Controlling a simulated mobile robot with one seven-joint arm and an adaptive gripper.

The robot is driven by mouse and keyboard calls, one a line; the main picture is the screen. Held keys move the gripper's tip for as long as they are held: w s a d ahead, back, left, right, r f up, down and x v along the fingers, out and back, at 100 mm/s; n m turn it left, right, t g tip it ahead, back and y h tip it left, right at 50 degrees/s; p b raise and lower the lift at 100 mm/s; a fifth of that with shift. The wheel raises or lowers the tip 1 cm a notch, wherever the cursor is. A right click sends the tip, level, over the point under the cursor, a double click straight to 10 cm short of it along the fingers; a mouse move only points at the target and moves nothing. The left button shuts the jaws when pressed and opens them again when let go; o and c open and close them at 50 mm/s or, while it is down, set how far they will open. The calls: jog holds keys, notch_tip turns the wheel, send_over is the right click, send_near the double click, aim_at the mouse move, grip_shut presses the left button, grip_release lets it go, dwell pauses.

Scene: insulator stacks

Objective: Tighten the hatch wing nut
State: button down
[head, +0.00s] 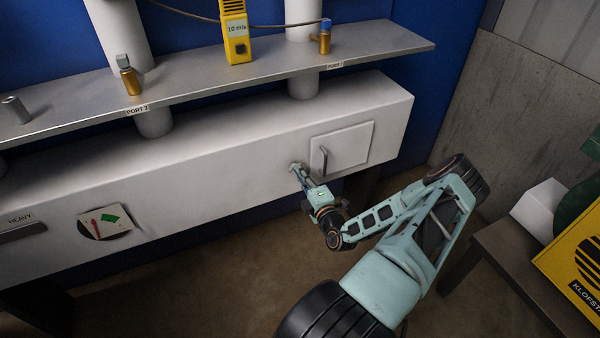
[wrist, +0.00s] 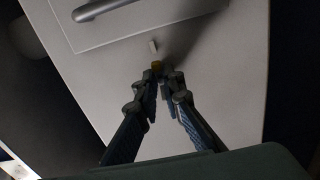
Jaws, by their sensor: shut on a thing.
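The hatch (head: 352,142) is a pale square panel on the front of the long white housing, with a grey bar handle (head: 323,158) at its left side. In the wrist view the hatch (wrist: 130,30) and its handle (wrist: 105,9) are at the top. My gripper (head: 295,168) is just left of the hatch, against the housing front.
A grey shelf (head: 210,80) above carries a yellow meter (head: 236,32) and brass fittings (head: 131,82). A dark table (head: 510,262) with a yellow box (head: 575,262) stands at the right.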

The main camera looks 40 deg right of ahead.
jog(key=shift+f, duration=0.1)
jog(key=c, duration=2.1)
grip_release()
jog(key=shift+s, duration=0.1)
jog(key=v, duration=1.2)
